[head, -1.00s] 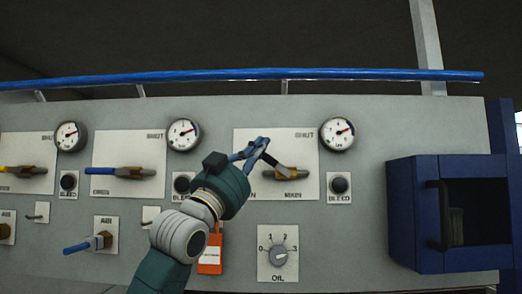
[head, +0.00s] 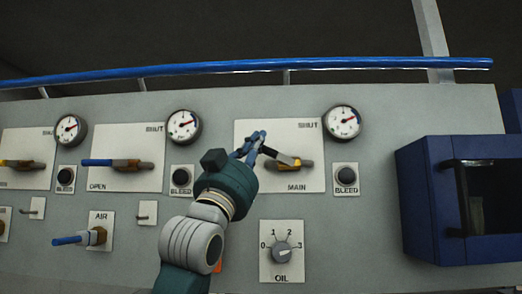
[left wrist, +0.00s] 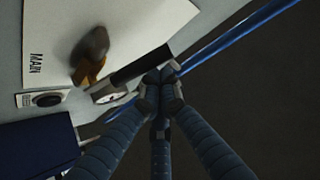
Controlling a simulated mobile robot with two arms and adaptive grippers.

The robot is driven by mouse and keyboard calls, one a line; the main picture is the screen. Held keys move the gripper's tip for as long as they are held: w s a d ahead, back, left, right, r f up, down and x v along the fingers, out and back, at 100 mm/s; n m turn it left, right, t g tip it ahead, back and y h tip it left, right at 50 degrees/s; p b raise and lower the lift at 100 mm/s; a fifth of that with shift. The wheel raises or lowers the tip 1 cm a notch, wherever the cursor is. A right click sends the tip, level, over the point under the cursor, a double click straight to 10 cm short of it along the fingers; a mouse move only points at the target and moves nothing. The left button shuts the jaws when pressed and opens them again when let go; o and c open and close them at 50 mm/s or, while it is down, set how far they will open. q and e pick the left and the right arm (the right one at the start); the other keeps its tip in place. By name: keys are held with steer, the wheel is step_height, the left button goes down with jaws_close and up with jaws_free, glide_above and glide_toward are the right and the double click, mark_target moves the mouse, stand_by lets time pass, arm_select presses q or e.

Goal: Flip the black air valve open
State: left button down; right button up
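The black air valve handle (head: 275,154) is on the MAIN plate, tilted up to the left from its brass body (head: 300,165). In the left wrist view the black handle (left wrist: 140,66) lies just past my fingertips. My left gripper (head: 252,145) is at the handle's free end; in the left wrist view its blue fingers (left wrist: 160,84) meet close together there. They look shut against the handle's end, but I cannot tell whether they clasp it. The OPEN label on this plate is hidden behind my arm. My right gripper is not in view.
A blue-handled valve (head: 110,163) is on the plate to the left. A pressure gauge (head: 342,122) and a BLEED knob (head: 345,175) are right of the MAIN plate. The OIL dial (head: 281,252) is below. A blue cabinet (head: 425,210) juts out at right.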

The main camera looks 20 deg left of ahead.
arm_select(q)
steer(key=shift+a+f+n+t+y+b, duration=0.2)
steer(key=shift+a+f+n+y+b, duration=0.1)
steer(key=shift+f+n+y+b, duration=0.6)
steer(key=shift+a+f+n+t+y+b, duration=0.25)
steer(key=shift+f+n+y+b, duration=0.45)
steer(key=shift+n+y, duration=0.3)
